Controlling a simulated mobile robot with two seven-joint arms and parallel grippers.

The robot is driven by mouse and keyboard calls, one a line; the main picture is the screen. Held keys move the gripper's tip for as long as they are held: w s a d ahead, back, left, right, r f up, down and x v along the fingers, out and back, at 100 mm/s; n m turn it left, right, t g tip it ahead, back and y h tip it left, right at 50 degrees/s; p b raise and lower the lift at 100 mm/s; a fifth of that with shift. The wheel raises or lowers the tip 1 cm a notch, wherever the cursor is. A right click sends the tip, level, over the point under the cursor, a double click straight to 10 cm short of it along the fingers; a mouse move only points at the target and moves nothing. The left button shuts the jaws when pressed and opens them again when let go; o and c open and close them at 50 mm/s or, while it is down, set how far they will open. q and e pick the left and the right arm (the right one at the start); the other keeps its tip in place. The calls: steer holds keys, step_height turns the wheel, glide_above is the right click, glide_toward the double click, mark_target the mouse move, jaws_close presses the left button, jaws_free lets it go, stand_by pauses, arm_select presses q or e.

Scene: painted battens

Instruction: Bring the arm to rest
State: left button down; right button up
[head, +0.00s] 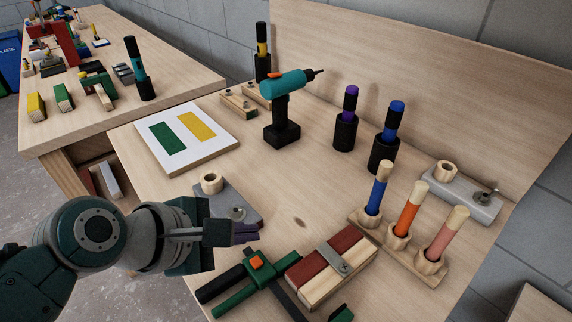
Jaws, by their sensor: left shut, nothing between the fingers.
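My left arm comes in from the lower left of the head view. Its gripper (232,233) is shut and empty, above the front left part of the workbench (300,195). A grey block with a wooden ring and a small metal knob (222,196) lies just behind the gripper and is partly hidden by it. A green and black clamp (252,280) lies to the right of and nearer than the gripper. My right gripper does not show.
Red and plain battens (332,268) lie right of the clamp. A wooden holder (428,272) carries blue, orange and pink sticks. A teal drill (282,110) stands upright farther back. A white board with green and yellow patches (187,137) lies left. The bench's middle is fairly clear.

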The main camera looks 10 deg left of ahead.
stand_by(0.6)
arm_select(q)
steer(key=s+a+r+m+g+y, duration=0.2)
steer(key=s+a+r+m, duration=0.15)
steer(key=s+m, duration=0.7)
steer(key=s+a+r+m+g+y, duration=0.2)
steer(key=s+r+m, duration=0.2)
steer(key=s+m, duration=0.65)
step_height(320, 180, up, 36)
steer(key=w+m+p, duration=0.1)
steer(key=p, duration=3.4)
steer(key=shift+w+a+y, duration=0.2)
steer(key=shift+a+y, duration=0.1)
